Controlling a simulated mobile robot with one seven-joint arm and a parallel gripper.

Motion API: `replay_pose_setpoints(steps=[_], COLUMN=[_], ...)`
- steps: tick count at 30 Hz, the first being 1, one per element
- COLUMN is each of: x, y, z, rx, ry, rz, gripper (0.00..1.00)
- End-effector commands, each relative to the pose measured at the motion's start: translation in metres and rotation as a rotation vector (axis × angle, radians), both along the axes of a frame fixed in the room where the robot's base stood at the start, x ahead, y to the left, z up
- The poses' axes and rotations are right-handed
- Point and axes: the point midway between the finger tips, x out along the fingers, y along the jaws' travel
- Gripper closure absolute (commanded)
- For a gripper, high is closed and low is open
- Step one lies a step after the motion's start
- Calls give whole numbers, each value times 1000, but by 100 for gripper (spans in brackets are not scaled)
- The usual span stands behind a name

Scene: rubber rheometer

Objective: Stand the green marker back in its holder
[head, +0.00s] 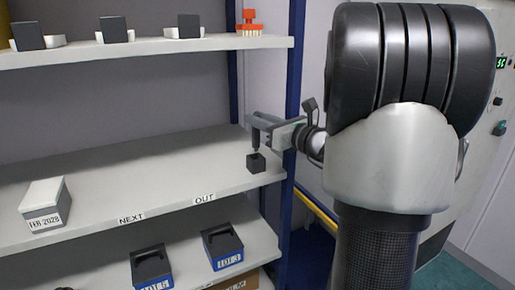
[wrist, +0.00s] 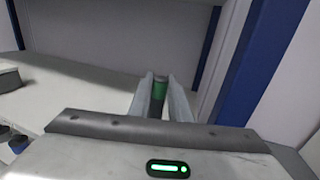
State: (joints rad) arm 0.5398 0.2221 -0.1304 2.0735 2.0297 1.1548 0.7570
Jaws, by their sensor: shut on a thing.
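My gripper (head: 268,124) reaches in from the right over the middle shelf. In the wrist view its two fingers (wrist: 158,98) are closed on the green marker (wrist: 159,88), whose green part shows between them. The marker's lower part is out of sight there. The holder, a small black block (head: 256,163), stands on the shelf at its right end near the front edge. My gripper is right above the holder. A thin dark piece of the marker seems to show between them; I cannot tell whether its end is inside the holder.
The middle shelf (head: 110,175) is mostly bare, with a white-topped dated box (head: 46,202) at its left. A blue post (head: 291,100) stands close behind my gripper. The upper shelf (head: 150,47) holds dark blocks and an orange brush (head: 249,24).

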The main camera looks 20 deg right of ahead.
Motion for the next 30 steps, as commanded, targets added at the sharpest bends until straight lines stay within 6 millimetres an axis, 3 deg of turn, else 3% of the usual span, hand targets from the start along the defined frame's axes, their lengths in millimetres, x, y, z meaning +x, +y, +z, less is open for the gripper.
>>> replay_pose_setpoints(steps=[11, 24, 25, 27, 30], x=[0, 0, 0, 0, 0], y=[0, 0, 0, 0, 0], z=[-53, -60, -58, -58, -58], rx=[1, -2, -2, -2, -2], ry=[0, -2, -2, -2, -2], rz=[1, 1, 1, 1, 1], gripper=[100, 100, 78, 66, 64])
